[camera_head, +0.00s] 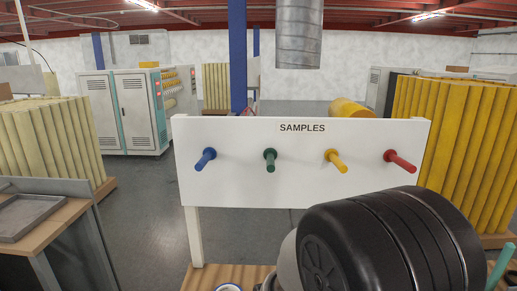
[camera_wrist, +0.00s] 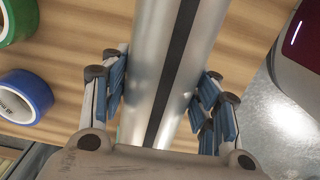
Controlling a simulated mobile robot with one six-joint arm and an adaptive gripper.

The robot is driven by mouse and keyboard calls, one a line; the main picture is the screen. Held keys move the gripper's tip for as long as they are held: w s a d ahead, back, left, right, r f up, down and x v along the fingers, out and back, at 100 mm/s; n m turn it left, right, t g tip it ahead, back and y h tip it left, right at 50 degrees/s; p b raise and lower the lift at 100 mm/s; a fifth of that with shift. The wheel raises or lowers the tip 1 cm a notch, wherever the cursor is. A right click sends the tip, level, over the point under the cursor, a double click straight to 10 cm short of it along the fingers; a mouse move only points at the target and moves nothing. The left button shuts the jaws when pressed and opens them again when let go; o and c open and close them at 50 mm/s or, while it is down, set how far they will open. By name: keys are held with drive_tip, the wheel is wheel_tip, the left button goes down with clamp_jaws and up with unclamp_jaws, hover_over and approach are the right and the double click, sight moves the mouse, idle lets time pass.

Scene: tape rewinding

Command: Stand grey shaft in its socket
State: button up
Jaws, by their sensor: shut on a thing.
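The grey shaft (camera_wrist: 152,50) is a thick silvery bar with a dark stripe along it, running up through the middle of the wrist view. My gripper (camera_wrist: 162,92) is shut on it, with blue finger pads on both its left and right sides. The shaft's ends are out of view. The shaft cannot be made out in the head view, where my black arm covers the lower right. I cannot see a socket in either view.
A wooden bench top (camera_head: 200,276) lies below. A blue tape roll (camera_wrist: 24,95) and a green roll (camera_wrist: 16,18) lie left in the wrist view. A white SAMPLES board (camera_head: 300,185) with coloured pegs stands behind. A grey tray (camera_head: 30,217) is at left.

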drive_tip(key=shift+c, duration=1.4)
drive_tip(key=shift+w+r, duration=0.1)
drive_tip(key=shift+r, duration=0.05)
drive_tip(key=shift+d, duration=0.15)
drive_tip(key=shift+d, duration=1.55)
drive_tip(key=shift+r+p, duration=3.1)
drive_tip(key=shift+r, duration=0.35)
